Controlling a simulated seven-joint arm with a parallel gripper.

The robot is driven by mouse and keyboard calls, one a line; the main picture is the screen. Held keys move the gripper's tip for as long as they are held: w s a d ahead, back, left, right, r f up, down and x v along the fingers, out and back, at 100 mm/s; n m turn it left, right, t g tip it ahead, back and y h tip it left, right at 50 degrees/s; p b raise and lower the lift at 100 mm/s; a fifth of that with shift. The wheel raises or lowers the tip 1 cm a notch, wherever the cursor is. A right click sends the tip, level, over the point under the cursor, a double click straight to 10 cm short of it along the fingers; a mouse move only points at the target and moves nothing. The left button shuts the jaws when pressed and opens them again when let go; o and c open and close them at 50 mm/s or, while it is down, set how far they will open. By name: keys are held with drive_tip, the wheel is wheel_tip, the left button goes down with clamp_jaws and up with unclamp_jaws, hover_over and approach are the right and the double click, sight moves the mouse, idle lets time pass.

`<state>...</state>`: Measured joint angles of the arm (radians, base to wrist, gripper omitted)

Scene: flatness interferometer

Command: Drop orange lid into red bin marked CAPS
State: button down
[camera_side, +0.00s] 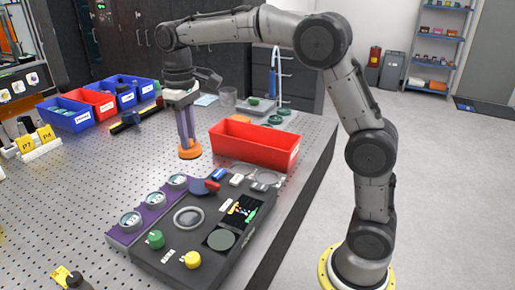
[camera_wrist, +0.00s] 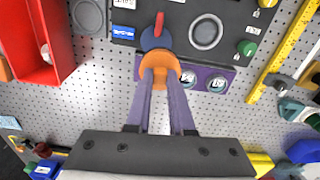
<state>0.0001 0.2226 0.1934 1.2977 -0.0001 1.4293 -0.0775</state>
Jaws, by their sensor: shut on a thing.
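My gripper (camera_side: 187,136) points down with its purple fingers shut on the orange lid (camera_side: 189,151). In the wrist view, the fingertips (camera_wrist: 160,79) close on the lid (camera_wrist: 160,62), which partly hides a blue round part behind it. The near red bin (camera_side: 252,152) stands to the right of the lid in the side view, open at the top. It also shows at the upper left of the wrist view (camera_wrist: 32,72), apart from the lid. A white label is on its end, too small to read. The lid's exact height above the table cannot be told.
A dark instrument panel (camera_side: 178,240) with knobs and a purple strip of dials (camera_side: 148,215) lies in front. Blue bins and another red bin (camera_side: 100,112) stand at the back left. Perforated table (camera_side: 70,190) is clear at left of the lid.

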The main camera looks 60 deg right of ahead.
drive_tip(key=shift+w+r+n, duration=0.15)
drive_tip(key=shift+r+n, duration=0.05)
drive_tip(key=shift+n, duration=0.3)
drive_tip(key=s+d+f+m, duration=0.1)
drive_tip(key=s+d+f, duration=0.1)
drive_tip(key=d, duration=1.3)
drive_tip(key=s+d+f+m, duration=0.1)
drive_tip(key=d, duration=1.4)
drive_tip(key=shift+a+f, duration=0.2)
drive_tip(key=shift+f, duration=2.6)
drive_tip(key=c, duration=0.7)
unclamp_jaws()
drive_tip(key=shift+r, duration=0.1)
